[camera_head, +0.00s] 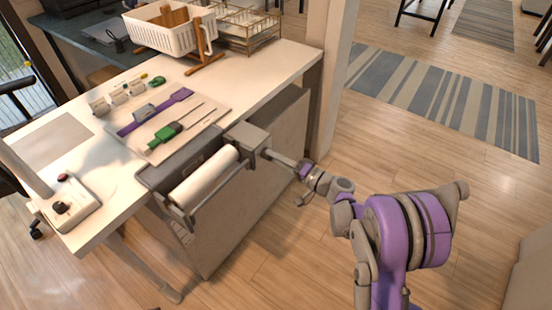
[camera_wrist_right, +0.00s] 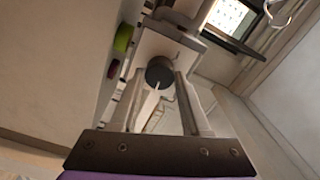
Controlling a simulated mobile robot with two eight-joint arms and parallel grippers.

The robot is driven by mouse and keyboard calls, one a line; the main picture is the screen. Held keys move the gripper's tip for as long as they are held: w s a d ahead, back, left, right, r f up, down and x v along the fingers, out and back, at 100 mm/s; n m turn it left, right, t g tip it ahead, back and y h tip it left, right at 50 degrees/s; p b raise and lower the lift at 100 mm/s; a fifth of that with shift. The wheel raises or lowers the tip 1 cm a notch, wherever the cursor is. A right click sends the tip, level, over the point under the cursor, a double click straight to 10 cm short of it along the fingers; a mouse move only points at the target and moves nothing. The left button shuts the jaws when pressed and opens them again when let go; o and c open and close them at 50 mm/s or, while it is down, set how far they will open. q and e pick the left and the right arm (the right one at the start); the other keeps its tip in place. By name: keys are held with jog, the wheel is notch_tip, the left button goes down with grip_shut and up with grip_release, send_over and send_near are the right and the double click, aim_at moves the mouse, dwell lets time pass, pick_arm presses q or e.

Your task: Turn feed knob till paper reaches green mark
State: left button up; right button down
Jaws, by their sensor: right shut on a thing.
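A white paper roll (camera_head: 203,178) lies in a grey holder on the front side of the table, with a bar along its near side. A grey box (camera_head: 246,136) sits at the roll's right end. My right gripper (camera_head: 268,154) reaches this box from the right. In the right wrist view, a dark round knob (camera_wrist_right: 159,72) with a pale line sits between the gripper's fingers (camera_wrist_right: 160,84), which are shut on it. I cannot make out a green mark on the paper. My left gripper is not in view.
A light table (camera_head: 268,77) carries a board (camera_head: 205,111) with purple and green tools, a white basket (camera_head: 165,35) and a small box with knobs (camera_head: 66,205).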

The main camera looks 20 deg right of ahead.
jog(key=m+b, duration=0.1)
jog(key=m, duration=1.8)
jog(key=shift+m, duration=0.3)
jog(key=shift+c, duration=1.9)
grip_release()
jog(key=p+v, duration=0.1)
jog(key=v, duration=1)
